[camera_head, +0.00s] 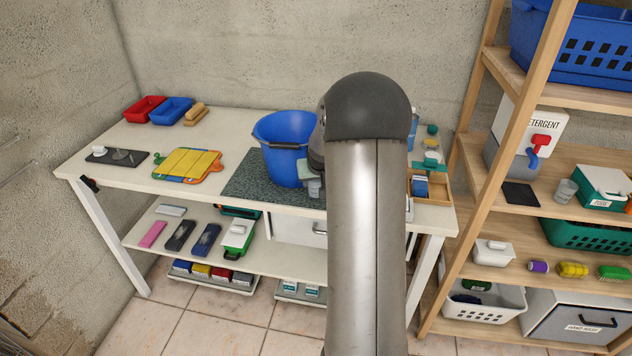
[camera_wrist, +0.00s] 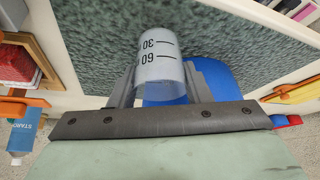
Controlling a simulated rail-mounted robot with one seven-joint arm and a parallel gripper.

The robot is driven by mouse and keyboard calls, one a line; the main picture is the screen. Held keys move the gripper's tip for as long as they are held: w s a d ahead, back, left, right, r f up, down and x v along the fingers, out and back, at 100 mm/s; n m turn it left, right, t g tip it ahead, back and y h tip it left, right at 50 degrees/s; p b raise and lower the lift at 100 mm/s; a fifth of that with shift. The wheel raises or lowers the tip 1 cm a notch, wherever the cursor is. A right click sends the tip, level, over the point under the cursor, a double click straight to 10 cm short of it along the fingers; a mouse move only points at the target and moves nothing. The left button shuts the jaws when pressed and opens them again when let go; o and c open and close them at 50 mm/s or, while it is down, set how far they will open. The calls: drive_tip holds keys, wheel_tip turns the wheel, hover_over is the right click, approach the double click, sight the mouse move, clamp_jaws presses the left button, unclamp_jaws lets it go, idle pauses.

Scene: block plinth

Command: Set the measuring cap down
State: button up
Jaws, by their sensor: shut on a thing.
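The measuring cap (camera_wrist: 160,65) is a translucent whitish cup with black marks, 30 and 60 among them. It sits between the fingers of my gripper (camera_wrist: 160,85), which is shut on it. In the wrist view it appears over the speckled dark green mat (camera_wrist: 85,40); I cannot tell whether it touches the mat. In the head view the mat (camera_head: 245,188) lies on the white bench, and my gripper (camera_head: 315,185) is over its right part, partly hidden by my arm. The cap is not clear there.
A blue bucket (camera_head: 280,145) stands on the mat close beside my gripper, and it also shows behind the cap in the wrist view (camera_wrist: 218,78). A wooden tray (camera_head: 435,196) is at the bench's right end. A yellow board (camera_head: 187,164) lies to the left. A wooden shelf unit stands right.

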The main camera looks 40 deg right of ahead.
drive_tip(key=shift+f, duration=0.5)
drive_tip(key=shift+f, duration=0.2)
drive_tip(key=o, duration=1)
drive_tip(key=shift+c, duration=0.2)
drive_tip(key=shift+r, duration=0.15)
